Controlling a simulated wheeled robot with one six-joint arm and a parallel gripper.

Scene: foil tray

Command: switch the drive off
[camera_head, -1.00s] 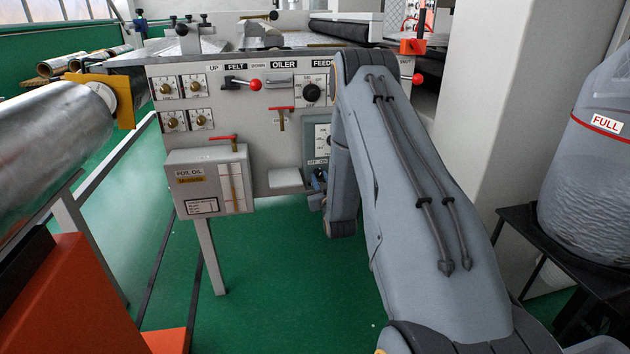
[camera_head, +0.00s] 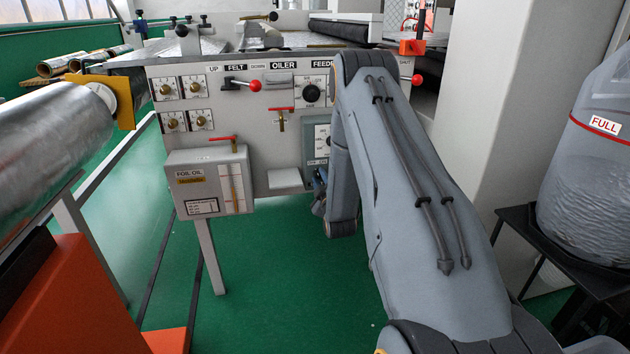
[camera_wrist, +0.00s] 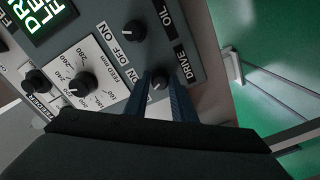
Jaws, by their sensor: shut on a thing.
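The black drive knob (camera_wrist: 160,83) is on a grey control panel, beside the DRIVE label (camera_wrist: 183,61) in the wrist view. My gripper (camera_wrist: 162,78) has its two blue-grey fingers on either side of this knob and is shut on it. An ON marking shows left of the knob; its other marking is hidden by the fingers, and I cannot tell surely which way the knob points. In the head view my gripper (camera_head: 320,188) is at the lower part of the panel, mostly hidden behind my arm.
The foil oil box (camera_head: 208,180) stands left of my gripper. Green floor below is clear.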

